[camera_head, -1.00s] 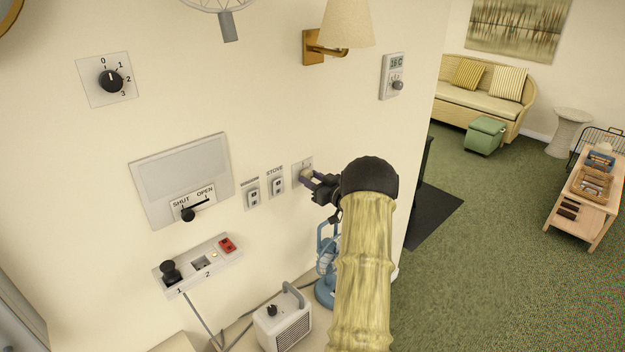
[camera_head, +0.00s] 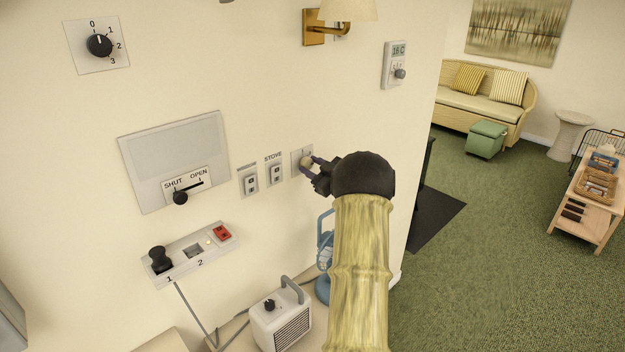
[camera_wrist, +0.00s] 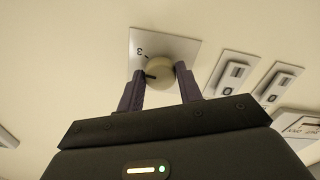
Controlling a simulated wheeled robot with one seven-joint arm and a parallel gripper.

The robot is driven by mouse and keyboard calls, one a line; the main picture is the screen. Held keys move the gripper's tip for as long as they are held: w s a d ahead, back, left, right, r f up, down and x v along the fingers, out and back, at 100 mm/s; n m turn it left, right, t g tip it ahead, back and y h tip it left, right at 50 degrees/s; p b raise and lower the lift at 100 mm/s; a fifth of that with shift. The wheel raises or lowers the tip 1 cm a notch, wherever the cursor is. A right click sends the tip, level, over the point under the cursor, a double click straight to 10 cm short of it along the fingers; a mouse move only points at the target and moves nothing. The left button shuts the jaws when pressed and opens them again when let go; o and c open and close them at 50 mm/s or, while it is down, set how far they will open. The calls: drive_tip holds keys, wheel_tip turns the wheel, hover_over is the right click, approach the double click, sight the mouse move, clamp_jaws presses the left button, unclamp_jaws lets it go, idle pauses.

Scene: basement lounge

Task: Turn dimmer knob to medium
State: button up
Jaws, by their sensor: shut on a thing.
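The dimmer knob (camera_wrist: 159,72) is a round cream knob with a dark pointer line on a square pale wall plate (camera_wrist: 180,45). In the wrist view it sits between the two fingers of my gripper (camera_wrist: 160,84), which is shut on it. The pointer is towards the knob's lower left in that view; one plate mark, a 3, shows. In the head view my gripper (camera_head: 311,170) reaches the plate (camera_head: 301,156) right of the STOVE switch, and the fingers cover much of the knob.
Two rocker switches, one labelled STOVE (camera_head: 276,174), are just left of the plate. A numbered rotary dial (camera_head: 99,45), a SHUT/OPEN slider panel (camera_head: 175,160) and a thermostat (camera_head: 395,65) are on the same wall.

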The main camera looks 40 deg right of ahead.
drive_tip(key=n+b, duration=0.2)
drive_tip(key=b, duration=0.1)
drive_tip(key=n+b, duration=0.2)
drive_tip(key=b, duration=0.1)
drive_tip(key=shift+f, duration=0.35)
drive_tip(key=n+b, duration=0.3)
drive_tip(key=shift+r, duration=0.3)
drive_tip(key=shift+b, duration=0.3)
drive_tip(key=o, duration=1)
drive_tip(key=shift+r, duration=0.1)
drive_tip(key=s+b, duration=0.1)
drive_tip(key=s, duration=0.4)
drive_tip(key=s+d+b, duration=0.1)
drive_tip(key=s, duration=0.5)
drive_tip(key=s+b, duration=0.1)
drive_tip(key=s, duration=0.5)
drive_tip(key=shift+s+d, duration=0.2)
